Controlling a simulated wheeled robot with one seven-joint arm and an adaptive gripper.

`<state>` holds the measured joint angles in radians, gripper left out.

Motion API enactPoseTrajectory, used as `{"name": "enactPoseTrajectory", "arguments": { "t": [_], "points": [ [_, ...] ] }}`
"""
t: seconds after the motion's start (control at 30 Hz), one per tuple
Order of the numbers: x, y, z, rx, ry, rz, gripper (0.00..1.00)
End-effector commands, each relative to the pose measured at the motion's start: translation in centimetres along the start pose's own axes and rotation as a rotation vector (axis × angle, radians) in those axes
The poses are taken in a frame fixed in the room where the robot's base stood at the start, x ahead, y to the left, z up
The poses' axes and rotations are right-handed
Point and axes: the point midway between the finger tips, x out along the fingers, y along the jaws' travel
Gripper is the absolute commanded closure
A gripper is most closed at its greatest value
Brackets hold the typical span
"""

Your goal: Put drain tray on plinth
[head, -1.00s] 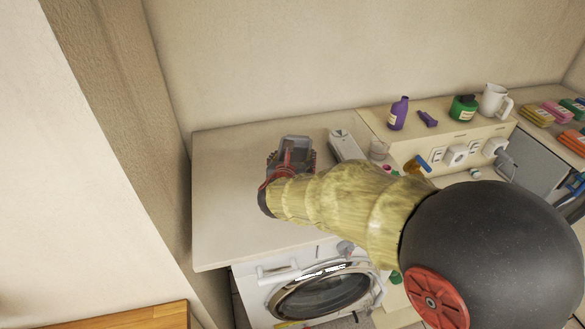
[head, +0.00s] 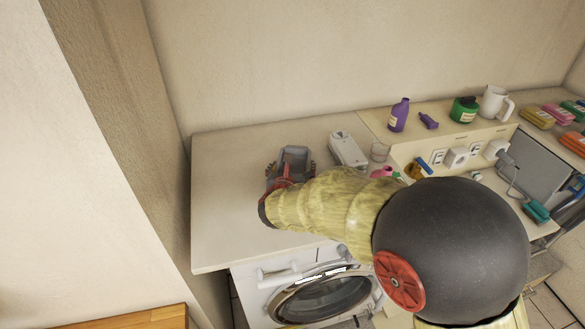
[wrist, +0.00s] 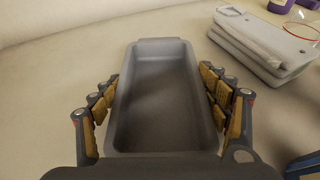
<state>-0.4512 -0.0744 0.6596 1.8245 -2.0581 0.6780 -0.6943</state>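The drain tray (wrist: 158,85) is a grey, deep, rectangular tray. It lies lengthwise ahead of my gripper in the wrist view. In the head view the tray (head: 295,153) is at the left part of the worktop, partly hidden by my gripper. My gripper (wrist: 160,95) has one finger along each long side of the tray, with yellow pads facing its walls. A thin gap seems to show at the left side; contact on the right is unclear. In the head view my gripper (head: 291,169) is low over the worktop. I cannot tell which surface is the plinth.
White flat slabs (wrist: 262,42) lie close to the tray's right; they also show in the head view (head: 348,150). A raised ledge (head: 450,131) holds a purple bottle (head: 399,115), a green container (head: 465,109) and a white jug (head: 495,101). The worktop (head: 225,190) is clear at left.

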Motion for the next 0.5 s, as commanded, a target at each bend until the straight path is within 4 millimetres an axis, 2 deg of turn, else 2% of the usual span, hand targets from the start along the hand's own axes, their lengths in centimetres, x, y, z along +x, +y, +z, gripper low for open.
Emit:
{"name": "enactPoseTrajectory", "arguments": {
  "t": [0.17,0.5],
  "points": [
    [-0.01,0.00,0.03,0.000,0.000,0.000,0.13],
    [-0.05,0.00,0.13,0.000,0.000,0.000,0.13]
  ]
}}
